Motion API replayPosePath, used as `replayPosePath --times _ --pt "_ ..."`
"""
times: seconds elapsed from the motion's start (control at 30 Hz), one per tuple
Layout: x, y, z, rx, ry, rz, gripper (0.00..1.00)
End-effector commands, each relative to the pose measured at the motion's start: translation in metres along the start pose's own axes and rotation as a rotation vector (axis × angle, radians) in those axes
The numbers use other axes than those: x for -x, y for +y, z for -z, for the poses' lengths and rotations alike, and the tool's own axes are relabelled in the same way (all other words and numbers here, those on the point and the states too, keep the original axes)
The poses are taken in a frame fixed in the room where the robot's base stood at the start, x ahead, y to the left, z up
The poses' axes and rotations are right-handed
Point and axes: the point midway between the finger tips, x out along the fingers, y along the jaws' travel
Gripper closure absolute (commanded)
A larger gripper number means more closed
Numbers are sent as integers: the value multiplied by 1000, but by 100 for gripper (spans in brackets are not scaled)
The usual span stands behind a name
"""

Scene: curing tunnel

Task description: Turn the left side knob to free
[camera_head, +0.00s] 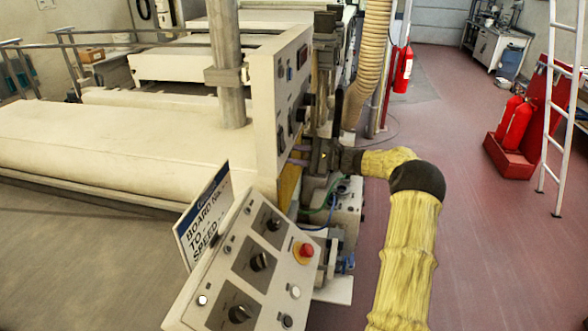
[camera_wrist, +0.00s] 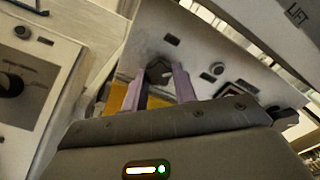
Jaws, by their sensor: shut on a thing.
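In the wrist view, a dark knob (camera_wrist: 158,71) sits on a pale panel (camera_wrist: 195,25). My gripper (camera_wrist: 161,80) has its two purple fingers on either side of this knob and is shut on it. The knob's pointer and any label for its settings cannot be read. In the head view, my gripper (camera_head: 298,156) reaches from the right to the lower part of the upright cream panel (camera_head: 266,100). The knob between the fingers cannot be made out there. My yellow-sleeved arm extends from the lower right.
A sloping console (camera_head: 213,290) with several black knobs and a red button (camera_head: 304,251) stands in front of the panel. A sign (camera_head: 203,215) leans beside it. A ribbed hose (camera_head: 374,50) hangs behind.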

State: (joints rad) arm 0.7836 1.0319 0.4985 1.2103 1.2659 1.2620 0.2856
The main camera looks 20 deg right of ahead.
Motion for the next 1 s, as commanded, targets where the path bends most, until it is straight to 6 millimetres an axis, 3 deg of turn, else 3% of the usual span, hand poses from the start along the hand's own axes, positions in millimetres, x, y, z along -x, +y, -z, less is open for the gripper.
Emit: replayPosePath --times 0.7,1.0 --pt "-2 2 3 649 -3 0 95" --pt "-2 0 1 829 -3 -2 95"
